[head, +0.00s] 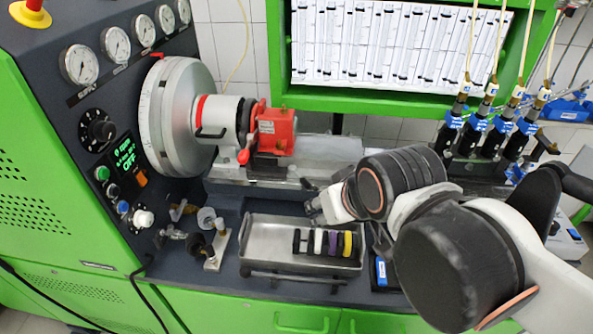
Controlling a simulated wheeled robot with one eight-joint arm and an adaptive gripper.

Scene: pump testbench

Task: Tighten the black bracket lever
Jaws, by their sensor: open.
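The red bracket (274,131) sits on the rail bed to the right of the large silver disc (172,115). A small dark lever-like piece (308,184) shows at the front edge of the bed, just above my gripper; I cannot tell surely whether it is the black bracket lever. My gripper (313,208) is open, just in front of the bed and behind the tray. It is small in the view, and I cannot tell whether it touches the dark piece. My arm hides the bed's right part.
A metal tray (258,259) with several coloured rings stands in front of my gripper. Valve fittings (213,245) stand left of it. The control panel with gauges (116,45) is at left. Several blue-black injectors (484,130) stand at right. A blue-labelled device (381,273) lies right of the tray.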

